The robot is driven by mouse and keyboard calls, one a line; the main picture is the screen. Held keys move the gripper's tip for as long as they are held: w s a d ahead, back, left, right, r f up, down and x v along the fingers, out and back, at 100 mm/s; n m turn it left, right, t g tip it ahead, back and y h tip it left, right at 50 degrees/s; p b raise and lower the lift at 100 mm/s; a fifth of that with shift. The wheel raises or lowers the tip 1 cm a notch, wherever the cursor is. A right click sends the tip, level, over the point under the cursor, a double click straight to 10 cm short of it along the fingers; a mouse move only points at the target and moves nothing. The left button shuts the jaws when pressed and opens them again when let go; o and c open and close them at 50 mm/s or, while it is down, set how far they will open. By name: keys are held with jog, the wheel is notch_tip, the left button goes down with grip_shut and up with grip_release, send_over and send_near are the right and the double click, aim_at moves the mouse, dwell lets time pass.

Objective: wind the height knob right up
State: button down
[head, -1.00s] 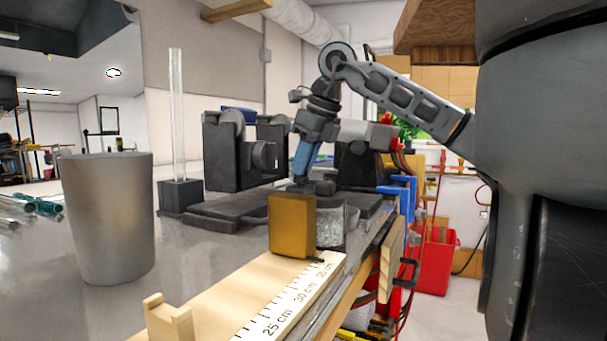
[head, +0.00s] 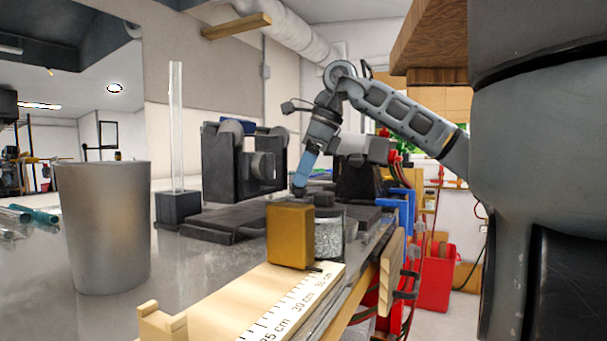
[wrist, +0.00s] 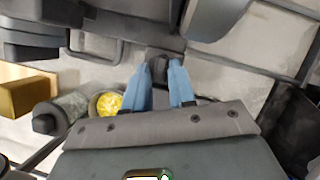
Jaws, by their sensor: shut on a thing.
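The dark machine (head: 232,222) stands on the bench, with uprights, a round wheel and a base slab. My gripper (head: 300,180) reaches down beside it, its blue fingers tilted with the tips to the lower left. In the wrist view my gripper (wrist: 160,70) is shut on a small dark knob (wrist: 157,62), which shows between the blue fingertips. I take this to be the height knob. In the head view the knob is mostly hidden by the fingers, and I see no height marking on it.
A brown block (head: 290,235) and a grey speckled cylinder (head: 329,232) stand in front of the gripper. A wooden ruler board (head: 225,310) lies along the bench edge. A grey cup (head: 105,228) and an upright glass rod (head: 176,125) in a dark holder are at left.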

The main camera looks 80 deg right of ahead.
jog(key=shift+w+a, duration=0.1)
jog(key=shift+a, duration=0.05)
jog(key=c, duration=1)
grip_release()
jog(key=v, duration=0.7)
jog(key=shift+r+p, duration=0.4)
